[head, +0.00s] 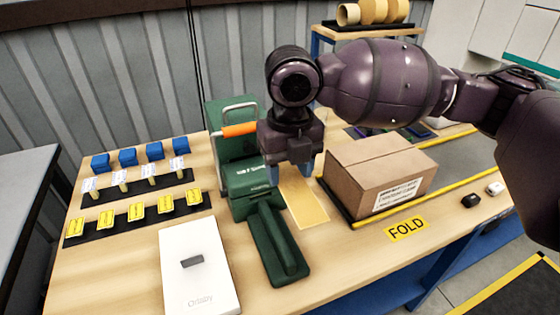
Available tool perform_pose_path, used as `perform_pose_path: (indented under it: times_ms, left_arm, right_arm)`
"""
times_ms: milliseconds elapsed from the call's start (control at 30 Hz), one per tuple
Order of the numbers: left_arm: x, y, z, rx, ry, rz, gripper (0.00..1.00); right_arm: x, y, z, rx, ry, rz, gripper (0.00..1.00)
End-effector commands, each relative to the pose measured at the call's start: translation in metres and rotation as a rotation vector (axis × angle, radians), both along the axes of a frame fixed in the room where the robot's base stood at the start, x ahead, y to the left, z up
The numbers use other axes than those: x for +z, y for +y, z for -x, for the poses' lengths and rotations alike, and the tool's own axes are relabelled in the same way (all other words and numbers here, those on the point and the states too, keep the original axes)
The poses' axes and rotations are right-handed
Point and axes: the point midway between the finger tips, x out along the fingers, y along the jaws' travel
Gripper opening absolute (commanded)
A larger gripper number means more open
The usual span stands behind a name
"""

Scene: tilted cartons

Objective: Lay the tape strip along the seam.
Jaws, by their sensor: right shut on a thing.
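My right gripper (294,172) points down beside the green tape dispenser, shut on the tan tape strip (306,205). The strip extends below the gripper toward the front; its upper end is hidden by the gripper, and I cannot tell whether its lower end touches the table. The closed brown carton (350,188) stands just right of the gripper, tilted, with a white label on its front side. I cannot clearly make out the seam on its top. My left gripper is not in view.
The green dispenser (272,240) with an orange-gripped handle (240,130) stands close left of the gripper. A white box (198,265) lies front left. Racks of blue, white and yellow tags (136,213) stand farther left. Tape rolls (372,12) sit behind.

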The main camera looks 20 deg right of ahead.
Motion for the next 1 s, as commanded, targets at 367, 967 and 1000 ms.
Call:
perform_pose_path:
  times_ms: [367,967,1000]
  left_arm:
    - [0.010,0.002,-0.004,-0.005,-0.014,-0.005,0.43]
    - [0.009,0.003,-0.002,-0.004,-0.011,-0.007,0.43]
    - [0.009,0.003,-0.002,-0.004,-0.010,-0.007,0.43]
  right_arm:
    - [-0.037,-0.111,-0.055,-0.471,0.003,0.000,0.38]
    - [-0.038,-0.313,-0.112,-1.397,-0.003,-0.004,0.38]
    - [-0.039,-0.318,-0.113,-1.443,-0.002,-0.003,0.38]
